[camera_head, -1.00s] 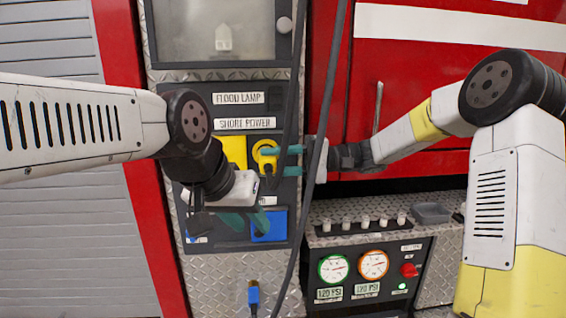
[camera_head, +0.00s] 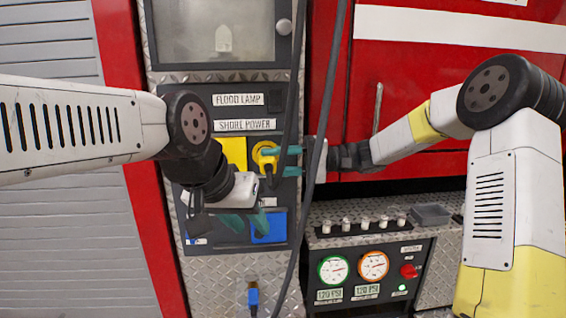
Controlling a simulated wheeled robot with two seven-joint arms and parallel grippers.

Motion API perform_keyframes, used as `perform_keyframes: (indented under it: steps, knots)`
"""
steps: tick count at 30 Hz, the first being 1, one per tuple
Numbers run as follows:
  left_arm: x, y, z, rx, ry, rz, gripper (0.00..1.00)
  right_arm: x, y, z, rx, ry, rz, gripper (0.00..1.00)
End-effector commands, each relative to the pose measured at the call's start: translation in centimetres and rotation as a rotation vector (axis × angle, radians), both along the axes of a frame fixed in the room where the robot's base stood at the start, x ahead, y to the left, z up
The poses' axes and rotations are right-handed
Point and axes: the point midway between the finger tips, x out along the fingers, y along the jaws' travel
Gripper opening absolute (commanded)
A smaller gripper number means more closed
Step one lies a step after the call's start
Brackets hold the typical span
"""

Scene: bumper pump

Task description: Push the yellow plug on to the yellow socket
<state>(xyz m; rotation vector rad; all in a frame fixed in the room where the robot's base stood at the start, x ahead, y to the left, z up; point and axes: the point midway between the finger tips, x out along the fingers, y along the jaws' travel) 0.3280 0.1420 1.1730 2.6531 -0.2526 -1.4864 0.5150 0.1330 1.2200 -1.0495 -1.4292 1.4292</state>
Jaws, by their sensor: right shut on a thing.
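The yellow plug (camera_head: 266,156) is at the dark panel under the SHORE POWER label, with a dark cable running from it. My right gripper (camera_head: 280,161) comes in from the right and is shut on the yellow plug with its teal fingers. The yellow socket is hidden behind the plug, so I cannot tell how far the plug sits on it. A yellow flap (camera_head: 234,152) stands open to the left of the plug. My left gripper (camera_head: 246,222) is lower, in front of the blue cover (camera_head: 270,226); its fingers are partly hidden by its own body.
Dark cables (camera_head: 322,120) hang in front of the panel, passing by my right gripper. A blue plug (camera_head: 253,297) hangs below the panel. A gauge box (camera_head: 370,270) and a ledge with several small knobs (camera_head: 364,224) stand at lower right.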

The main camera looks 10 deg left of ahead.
Motion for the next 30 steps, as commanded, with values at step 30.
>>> perform_keyframes:
  steps: [30]
  knots:
    - [0.00, 0.00, 0.00, 0.000, 0.000, 0.000, 0.36, 0.75, 0.20, 0.03, 0.000, -0.001, 0.000, 0.36]
